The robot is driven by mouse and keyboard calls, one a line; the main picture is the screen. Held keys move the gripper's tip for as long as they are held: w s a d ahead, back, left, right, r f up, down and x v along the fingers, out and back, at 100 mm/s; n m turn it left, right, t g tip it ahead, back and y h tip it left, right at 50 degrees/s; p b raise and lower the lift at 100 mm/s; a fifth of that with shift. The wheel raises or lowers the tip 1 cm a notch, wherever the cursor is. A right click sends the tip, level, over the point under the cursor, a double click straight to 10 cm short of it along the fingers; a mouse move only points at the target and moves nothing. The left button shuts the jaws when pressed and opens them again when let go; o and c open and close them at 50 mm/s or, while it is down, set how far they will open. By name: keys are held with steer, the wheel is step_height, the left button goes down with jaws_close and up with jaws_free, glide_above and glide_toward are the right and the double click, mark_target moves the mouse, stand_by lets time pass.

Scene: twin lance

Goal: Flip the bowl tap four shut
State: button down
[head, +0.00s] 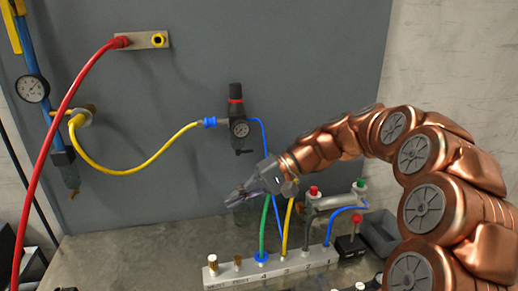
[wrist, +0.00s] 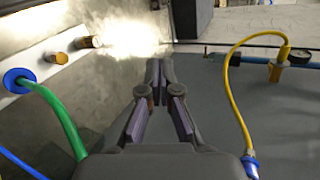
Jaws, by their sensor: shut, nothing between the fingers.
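I cannot read any label that marks tap four. My gripper (head: 232,202) is below this regulator, pointing left, apart from both units. In the wrist view my gripper (wrist: 158,68) is shut with its fingertips together and nothing held. Whether any tap is open or shut is too small to tell.
A white manifold (head: 272,270) with green, blue and yellow hoses stands on the bench below my gripper. A yellow hose (head: 140,170) and a red hose (head: 55,130) cross the left side. A cylinder (head: 335,200) and grey bin (head: 380,234) are at right.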

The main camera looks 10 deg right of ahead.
steer(key=w+d+r+m+t+y, duration=0.1)
steer(key=w+d+r+t+y, duration=0.15)
steer(key=w+d, duration=0.75)
steer(key=m+t+y, duration=0.2)
steer(key=t, duration=0.3)
glide_toward(244, 152)
steer(key=shift+g, duration=0.25)
steer(key=d, duration=0.1)
steer(key=w+d, duration=0.1)
steer(key=d, duration=0.1)
steer(key=w+d, duration=0.1)
steer(key=d, duration=0.1)
steer(key=shift+a, duration=0.1)
steer(key=p+x, duration=0.2)
steer(key=x, duration=0.8)
steer(key=shift+p, duration=0.4)
steer(key=shift+s+f+h+b, duration=0.15)
steer(key=shift+h+b, duration=0.1)
steer(key=shift+b, duration=0.3)
steer(key=shift+s+t+b, duration=0.15)
steer(key=shift+t+b, duration=0.15)
steer(key=shift+t, duration=0.1)
